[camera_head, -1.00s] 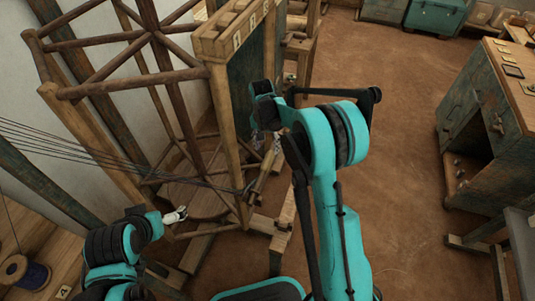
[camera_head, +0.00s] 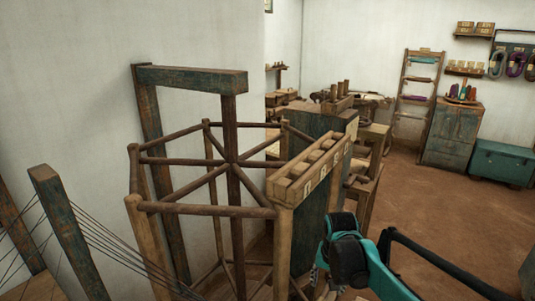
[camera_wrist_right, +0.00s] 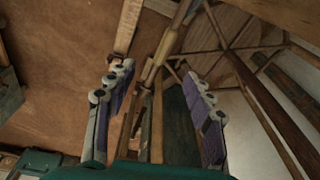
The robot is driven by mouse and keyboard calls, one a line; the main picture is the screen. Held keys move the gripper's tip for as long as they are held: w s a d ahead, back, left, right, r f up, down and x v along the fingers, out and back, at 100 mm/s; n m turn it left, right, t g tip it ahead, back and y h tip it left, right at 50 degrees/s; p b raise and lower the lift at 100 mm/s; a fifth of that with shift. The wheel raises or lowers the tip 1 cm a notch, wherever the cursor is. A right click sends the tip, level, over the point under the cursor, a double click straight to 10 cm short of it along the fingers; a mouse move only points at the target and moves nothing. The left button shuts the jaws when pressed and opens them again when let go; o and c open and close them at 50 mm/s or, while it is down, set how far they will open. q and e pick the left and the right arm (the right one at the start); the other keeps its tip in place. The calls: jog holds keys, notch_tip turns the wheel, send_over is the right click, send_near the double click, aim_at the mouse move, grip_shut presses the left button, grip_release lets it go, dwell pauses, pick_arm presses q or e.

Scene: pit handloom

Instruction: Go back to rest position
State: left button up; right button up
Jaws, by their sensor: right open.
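My right gripper (camera_head: 318,279) shows at the bottom of the head view, partly cut off, beside the front of the wooden warping frame (camera_head: 228,211). In the right wrist view its two purple-padded fingers (camera_wrist_right: 160,92) are spread wide and hold nothing. A pale, slim wooden piece (camera_wrist_right: 167,44) shows beyond and between the fingers, apart from them. My left gripper is in neither current view.
Dark threads (camera_head: 122,252) run at the lower left. A cabinet (camera_head: 453,137) and a teal chest (camera_head: 501,163) stand at the back right. Brown floor (camera_head: 440,207) is clear at the right.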

jog(key=s+n+t, duration=0.4)
jog(key=s+t, duration=0.1)
jog(key=s, duration=1.4)
jog(key=shift+d+r+n, duration=0.2)
jog(key=shift+r+n, duration=0.1)
jog(key=shift+r, duration=0.15)
dwell(0.6)
